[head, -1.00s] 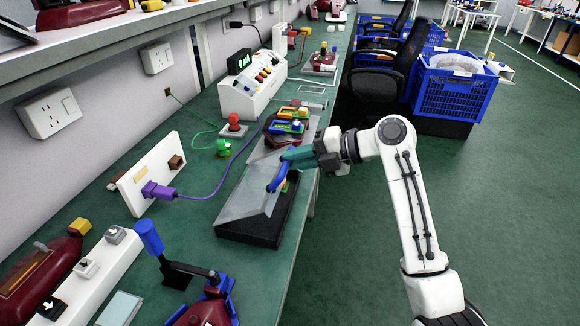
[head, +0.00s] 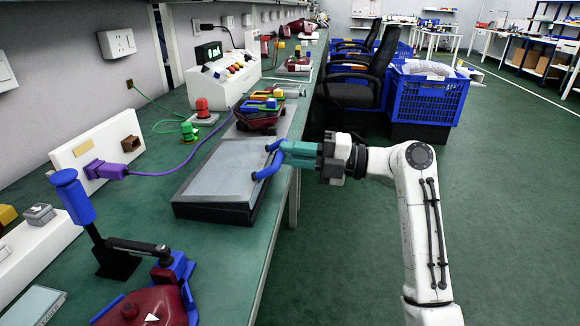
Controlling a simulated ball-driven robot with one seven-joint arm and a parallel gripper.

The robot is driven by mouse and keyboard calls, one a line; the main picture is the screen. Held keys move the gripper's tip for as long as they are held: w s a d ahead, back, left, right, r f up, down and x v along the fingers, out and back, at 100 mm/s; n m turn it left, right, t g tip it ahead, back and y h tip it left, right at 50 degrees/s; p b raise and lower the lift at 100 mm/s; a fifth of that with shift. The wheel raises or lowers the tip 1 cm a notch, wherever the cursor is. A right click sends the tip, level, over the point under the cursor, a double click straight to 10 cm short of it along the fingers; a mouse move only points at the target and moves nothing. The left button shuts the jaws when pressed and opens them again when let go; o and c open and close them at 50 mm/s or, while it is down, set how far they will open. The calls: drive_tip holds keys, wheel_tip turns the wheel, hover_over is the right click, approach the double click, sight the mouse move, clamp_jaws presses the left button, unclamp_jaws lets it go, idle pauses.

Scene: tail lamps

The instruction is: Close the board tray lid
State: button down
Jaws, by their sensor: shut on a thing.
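The board tray (head: 212,213) is a dark, shallow box on the green bench, near its right edge. Its grey lid (head: 215,172) lies flat over it, and no gap shows from here. A blue handle (head: 270,165) stands at the lid's right edge. My gripper (head: 282,154), with teal fingers, reaches in from the right and is shut on the blue handle. The fingertips partly cover the handle's middle. The inside of the tray is hidden under the lid.
A dark red holder with coloured parts (head: 260,114) stands just behind the tray. A purple plug and cable (head: 105,170) run to its left. A blue-handled lever press (head: 75,197) stands in front. Blue crates (head: 428,98) and a black chair (head: 350,88) are beyond my arm.

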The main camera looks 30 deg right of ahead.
wheel_tip(320, 180, down, 2)
drive_tip(key=b, duration=0.2)
drive_tip(key=y+b, duration=0.1)
drive_tip(key=b, duration=0.1)
drive_tip(key=shift+s+d+f+t, duration=0.15)
drive_tip(key=shift+f+t, duration=0.1)
drive_tip(key=shift+t, duration=0.15)
drive_tip(key=c, duration=1.1)
unclamp_jaws()
drive_tip(key=p+v, duration=0.1)
drive_tip(key=v, duration=0.9)
drive_tip(key=shift+s+d+f, duration=0.15)
drive_tip(key=shift+d+f, duration=0.1)
drive_tip(key=shift+d, duration=0.1)
